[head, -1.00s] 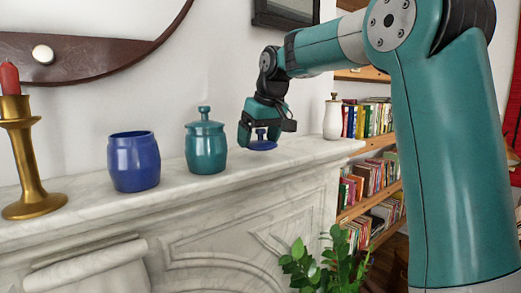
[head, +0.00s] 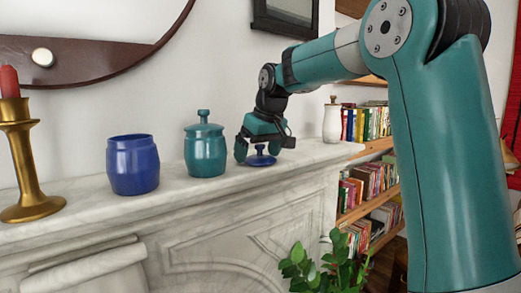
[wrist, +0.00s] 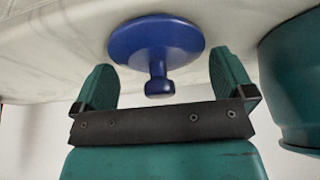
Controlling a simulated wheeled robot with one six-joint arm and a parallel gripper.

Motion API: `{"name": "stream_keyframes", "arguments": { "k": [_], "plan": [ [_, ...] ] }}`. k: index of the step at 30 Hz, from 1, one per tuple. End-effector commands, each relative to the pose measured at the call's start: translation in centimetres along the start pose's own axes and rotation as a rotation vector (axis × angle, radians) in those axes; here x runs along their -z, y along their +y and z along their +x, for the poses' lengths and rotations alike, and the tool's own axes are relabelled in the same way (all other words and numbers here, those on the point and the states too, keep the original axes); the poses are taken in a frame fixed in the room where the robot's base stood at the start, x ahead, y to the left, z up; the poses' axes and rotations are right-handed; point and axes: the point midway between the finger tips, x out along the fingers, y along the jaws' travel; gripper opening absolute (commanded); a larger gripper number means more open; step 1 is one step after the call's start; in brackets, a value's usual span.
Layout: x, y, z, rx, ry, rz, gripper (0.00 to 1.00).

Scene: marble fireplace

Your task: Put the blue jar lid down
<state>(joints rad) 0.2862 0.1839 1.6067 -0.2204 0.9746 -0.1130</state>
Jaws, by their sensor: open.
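The blue jar lid (head: 261,159) lies on the marble mantel, knob up, to the right of the teal jar. My gripper (head: 258,153) is open just above it, with fingers on either side of the lid's knob. In the wrist view the lid (wrist: 157,42) shows whole between the two spread fingers of my gripper (wrist: 163,82), apart from both. The blue jar (head: 133,164) stands lidless on the mantel at the left.
The teal lidded jar (head: 205,150) stands close to the left of my gripper; its side also shows in the wrist view (wrist: 295,80). A brass candlestick (head: 29,165) stands far left. A white bottle (head: 332,121) stands at the mantel's right end. The mantel (head: 180,192) has a front edge.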

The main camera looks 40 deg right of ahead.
Motion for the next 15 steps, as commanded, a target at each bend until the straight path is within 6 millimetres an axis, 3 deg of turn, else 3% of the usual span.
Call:
{"name": "stream_keyframes", "arguments": {
  "k": [15],
  "plan": [
    [0.2,0.1,-10.3,-0.001,0.003,0.001,1.00]
  ]
}}
